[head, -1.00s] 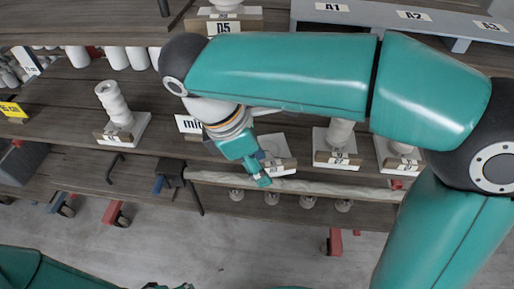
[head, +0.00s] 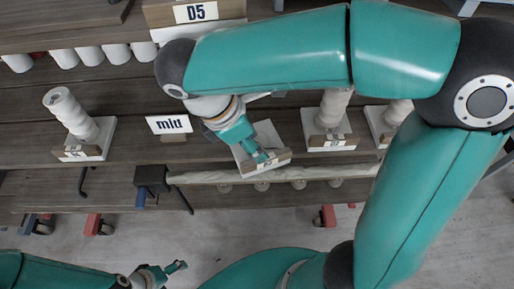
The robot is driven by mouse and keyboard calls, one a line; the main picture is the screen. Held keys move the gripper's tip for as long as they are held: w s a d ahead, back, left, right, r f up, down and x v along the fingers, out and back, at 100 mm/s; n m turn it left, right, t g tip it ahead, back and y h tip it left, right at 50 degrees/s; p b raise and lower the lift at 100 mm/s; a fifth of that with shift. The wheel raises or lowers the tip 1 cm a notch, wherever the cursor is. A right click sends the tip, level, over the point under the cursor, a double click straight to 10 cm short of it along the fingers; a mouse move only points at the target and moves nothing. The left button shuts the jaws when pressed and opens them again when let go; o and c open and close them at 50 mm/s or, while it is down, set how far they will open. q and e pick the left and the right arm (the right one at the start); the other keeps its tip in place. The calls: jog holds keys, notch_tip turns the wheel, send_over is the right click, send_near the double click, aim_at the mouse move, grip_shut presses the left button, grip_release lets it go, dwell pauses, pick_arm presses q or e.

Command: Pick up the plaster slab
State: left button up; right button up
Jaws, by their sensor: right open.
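A white plaster slab (head: 268,133) with a tagged front strip lies at the front edge of the shelf, turned at an angle compared with its neighbours. My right gripper (head: 257,154) is over this slab, its fingers open and pointing down to its front part. The fingers and wrist hide part of the slab, and I cannot tell whether they touch it. No clay piece shows on the bare part of the slab. My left gripper (head: 168,272) is low in the picture, away from the shelf; its jaw opening is unclear.
A slab with a stacked clay piece (head: 72,113) stands at left, beside the "mid" sign (head: 169,124). Another clay piece (head: 333,108) on a slab stands close at right. A pale rail (head: 210,177) runs below the shelf edge.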

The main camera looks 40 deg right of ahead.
jog(key=shift+b+x, duration=0.4)
jog(key=shift+x, duration=3.55)
grip_shut()
